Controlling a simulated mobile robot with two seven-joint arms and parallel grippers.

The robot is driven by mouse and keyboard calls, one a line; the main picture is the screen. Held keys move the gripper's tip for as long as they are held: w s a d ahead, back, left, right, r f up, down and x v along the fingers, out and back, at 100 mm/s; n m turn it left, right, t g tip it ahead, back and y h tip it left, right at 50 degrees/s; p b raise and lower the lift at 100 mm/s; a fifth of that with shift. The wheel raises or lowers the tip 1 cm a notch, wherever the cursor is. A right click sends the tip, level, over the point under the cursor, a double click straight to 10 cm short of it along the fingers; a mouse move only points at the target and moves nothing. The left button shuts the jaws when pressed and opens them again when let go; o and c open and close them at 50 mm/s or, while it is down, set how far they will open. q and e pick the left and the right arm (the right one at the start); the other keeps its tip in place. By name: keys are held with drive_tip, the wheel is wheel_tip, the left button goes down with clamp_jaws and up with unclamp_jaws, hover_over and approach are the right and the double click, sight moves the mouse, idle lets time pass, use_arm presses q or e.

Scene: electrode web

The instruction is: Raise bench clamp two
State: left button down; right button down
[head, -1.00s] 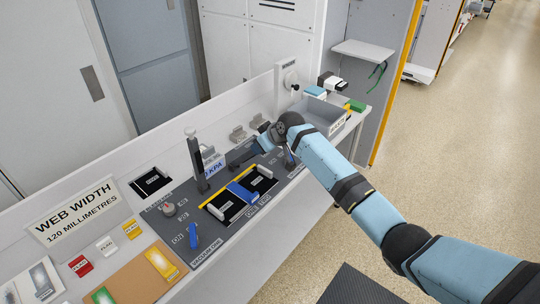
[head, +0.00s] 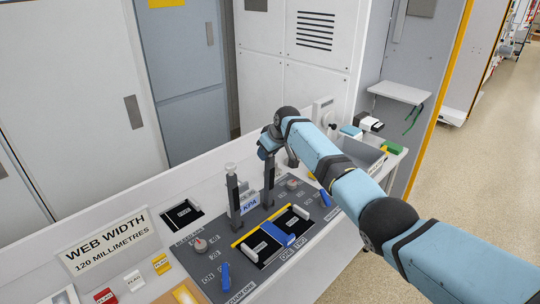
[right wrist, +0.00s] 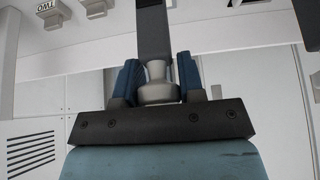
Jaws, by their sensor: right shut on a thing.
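Bench clamp two's lever (head: 268,188) is a dark bar standing close to upright on the grey control panel (head: 207,267). In the right wrist view its dark bar (right wrist: 153,30) ends in a pale grey knob (right wrist: 157,72). My right gripper (right wrist: 158,85) is shut on that knob, a blue finger on each side. In the head view the gripper (head: 268,146) is at the lever's top, where the arm partly hides the knob. A second dark lever (head: 234,198) with a pale knob stands upright to its left. My left gripper is in neither view.
A blue switch (head: 225,274) and a round knob (head: 200,244) are on the panel. A grey bin (head: 362,152) is at the right end. White cabinets (head: 310,60) stand behind.

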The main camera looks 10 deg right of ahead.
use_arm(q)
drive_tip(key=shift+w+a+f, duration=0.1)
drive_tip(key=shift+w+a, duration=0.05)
use_arm(e)
drive_tip(key=shift+w+a+f, duration=0.15)
drive_tip(key=shift+a, duration=0.1)
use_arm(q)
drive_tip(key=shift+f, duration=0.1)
use_arm(e)
drive_tip(key=shift+f, duration=0.1)
drive_tip(key=c, duration=1.1)
unclamp_jaws()
drive_tip(key=o, duration=0.3)
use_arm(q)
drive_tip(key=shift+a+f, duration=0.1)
use_arm(e)
drive_tip(key=shift+w, duration=0.1)
drive_tip(key=shift+d+r, duration=0.15)
drive_tip(key=shift+r, duration=0.25)
use_arm(q)
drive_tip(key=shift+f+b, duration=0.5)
drive_tip(key=shift+b, duration=0.05)
use_arm(e)
drive_tip(key=v, duration=1.3)
